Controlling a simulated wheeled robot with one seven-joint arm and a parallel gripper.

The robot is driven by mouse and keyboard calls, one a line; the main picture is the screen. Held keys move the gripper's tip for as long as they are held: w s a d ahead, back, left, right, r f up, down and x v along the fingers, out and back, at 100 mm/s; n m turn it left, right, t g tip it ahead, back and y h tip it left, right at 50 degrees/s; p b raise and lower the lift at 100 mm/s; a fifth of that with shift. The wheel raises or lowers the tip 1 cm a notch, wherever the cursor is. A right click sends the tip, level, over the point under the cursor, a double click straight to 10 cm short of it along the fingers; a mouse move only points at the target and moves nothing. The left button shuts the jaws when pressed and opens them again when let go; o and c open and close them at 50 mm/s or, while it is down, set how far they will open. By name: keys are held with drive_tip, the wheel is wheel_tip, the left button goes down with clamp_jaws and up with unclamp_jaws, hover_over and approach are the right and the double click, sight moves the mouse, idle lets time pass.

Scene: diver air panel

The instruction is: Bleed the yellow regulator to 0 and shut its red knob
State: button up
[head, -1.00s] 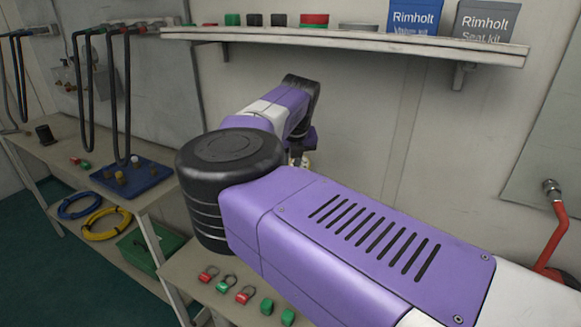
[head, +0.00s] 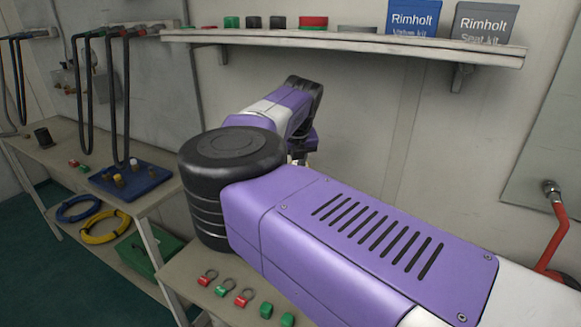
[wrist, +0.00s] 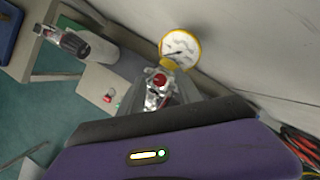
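In the wrist view, a round white gauge (wrist: 180,50) with a yellow rim and dark needle stands just beyond my gripper. Its exact reading is too small to tell. A red knob (wrist: 160,82) sits nearer me on a shiny metal regulator body (wrist: 155,97). My gripper (wrist: 163,90) has grey finger shapes on either side of the knob and body. I cannot tell whether the fingers touch them. In the head view my arm hides the regulator and nearly all of the gripper.
A shelf (head: 340,36) with blue and grey boxes hangs above the arm. A bench (head: 75,150) with a blue tray (head: 148,176) stands left. Red and green tags (head: 243,297) lie on a nearer bench. A red hose (head: 557,240) hangs right.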

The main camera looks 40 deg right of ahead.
drive_tip(key=shift+r, duration=0.1)
drive_tip(key=b+v, duration=0.1)
drive_tip(key=v, duration=0.4)
drive_tip(key=shift+a+r, duration=0.1)
drive_tip(key=s+a+b, duration=0.2)
drive_tip(key=s+a, duration=0.3)
drive_tip(key=s, duration=0.5)
drive_tip(key=shift+s+a+f, duration=0.15)
drive_tip(key=shift+s+f, duration=0.05)
drive_tip(key=shift+s, duration=0.15)
